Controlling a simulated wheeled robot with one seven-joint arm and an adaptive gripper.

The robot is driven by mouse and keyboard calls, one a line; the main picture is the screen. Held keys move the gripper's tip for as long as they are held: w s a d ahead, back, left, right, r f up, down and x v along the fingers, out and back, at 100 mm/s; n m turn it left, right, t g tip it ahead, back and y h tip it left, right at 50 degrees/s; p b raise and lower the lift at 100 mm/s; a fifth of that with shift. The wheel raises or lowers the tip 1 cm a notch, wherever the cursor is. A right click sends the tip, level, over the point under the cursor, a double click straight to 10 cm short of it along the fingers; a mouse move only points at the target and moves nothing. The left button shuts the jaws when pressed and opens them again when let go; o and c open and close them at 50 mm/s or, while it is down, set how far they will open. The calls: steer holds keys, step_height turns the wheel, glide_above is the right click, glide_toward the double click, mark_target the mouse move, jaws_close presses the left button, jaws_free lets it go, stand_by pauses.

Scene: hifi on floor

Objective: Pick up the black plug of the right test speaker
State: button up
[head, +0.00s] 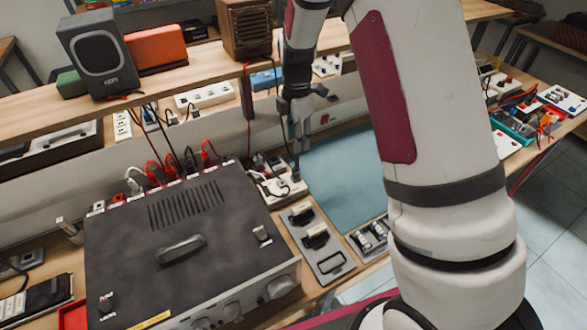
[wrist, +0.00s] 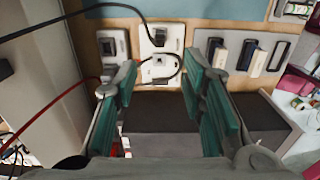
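My gripper (head: 299,138) hangs pointing down above the right rear corner of the dark amplifier. In the wrist view my gripper (wrist: 163,85) is open, with its teal finger pads apart and nothing held between them. A black plug (wrist: 161,38) sits in a white socket strip (wrist: 147,50) beyond the fingertips, with a black cable curving from it. The white strip also shows in the head view (head: 288,188), below the gripper. A wooden speaker (head: 245,28) and a grey speaker (head: 98,55) stand on the shelf. I cannot trace which cable belongs to which speaker.
The amplifier (head: 205,245) fills the left front, with red, black and white plugs along its rear. A grey plate with black switches (head: 315,240) lies right of it. A teal mat (head: 345,175) is mostly clear. Loose cables hang from the shelf (head: 190,75).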

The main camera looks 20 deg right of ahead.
mark_target(296, 169)
step_height(296, 169, down, 13)
steer(key=shift+r+p, duration=0.1)
steer(key=shift+p, duration=1)
jaws_close()
